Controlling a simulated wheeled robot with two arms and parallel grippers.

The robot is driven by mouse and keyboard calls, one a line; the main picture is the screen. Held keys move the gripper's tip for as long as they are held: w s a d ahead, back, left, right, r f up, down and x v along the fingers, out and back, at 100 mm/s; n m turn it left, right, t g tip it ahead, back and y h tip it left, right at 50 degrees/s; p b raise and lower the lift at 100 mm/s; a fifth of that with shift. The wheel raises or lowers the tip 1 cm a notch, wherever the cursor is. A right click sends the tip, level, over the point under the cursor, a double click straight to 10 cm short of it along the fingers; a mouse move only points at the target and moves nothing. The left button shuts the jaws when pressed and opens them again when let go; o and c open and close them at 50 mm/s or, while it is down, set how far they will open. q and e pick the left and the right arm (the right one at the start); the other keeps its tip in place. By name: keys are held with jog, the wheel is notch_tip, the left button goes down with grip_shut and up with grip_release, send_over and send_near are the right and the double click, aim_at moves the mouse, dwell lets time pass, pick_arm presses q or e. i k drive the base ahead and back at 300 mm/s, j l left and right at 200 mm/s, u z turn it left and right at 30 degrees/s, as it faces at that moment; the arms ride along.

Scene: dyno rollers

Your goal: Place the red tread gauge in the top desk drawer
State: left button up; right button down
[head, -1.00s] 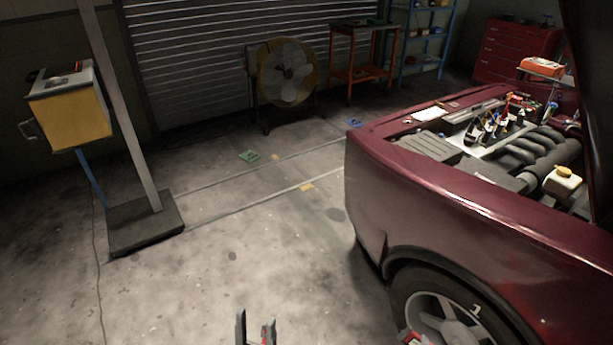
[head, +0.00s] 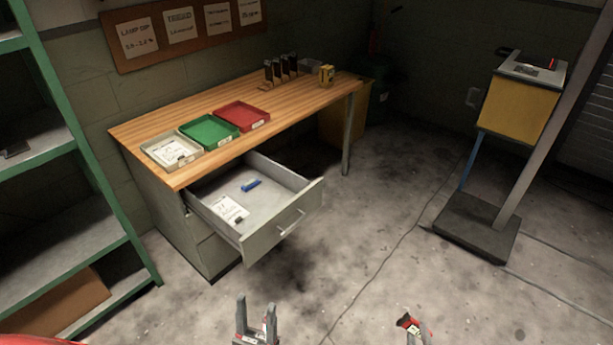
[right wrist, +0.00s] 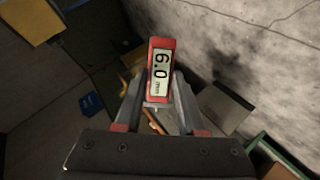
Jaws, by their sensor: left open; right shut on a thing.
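The red tread gauge (right wrist: 161,70) is between the fingers of my right gripper (right wrist: 158,98), which is shut on it. Its display reads "6.0 mm" in the right wrist view. In the head view the right gripper (head: 411,332) shows at the bottom edge, with a bit of the red gauge (head: 405,321) at its tip. My left gripper (head: 257,320) is open and empty at the bottom centre. The top desk drawer (head: 275,228) is pulled out under the wooden desk. A blue object (head: 251,185) and a white paper with a small dark item (head: 230,209) lie inside it.
The desk top (head: 305,88) holds a grey, a green (head: 209,132) and a red tray (head: 241,116), plus dark holders. Green shelving (head: 110,215) stands at left. A yellow box on a post (head: 518,110) stands at right. The floor before the drawer is clear.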

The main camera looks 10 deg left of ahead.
aim_at(262, 193)
jog(key=i+l+u, duration=0.1)
jog(key=u, duration=0.35)
jog(key=i+l+u, duration=0.2)
jog(key=u, duration=0.25)
jog(key=i+l+u, duration=0.1)
jog(key=l+u, duration=0.15)
jog(key=u, duration=0.15)
jog(key=i+l+u, duration=0.1)
jog(key=l+u, duration=0.15)
jog(key=u, duration=0.2)
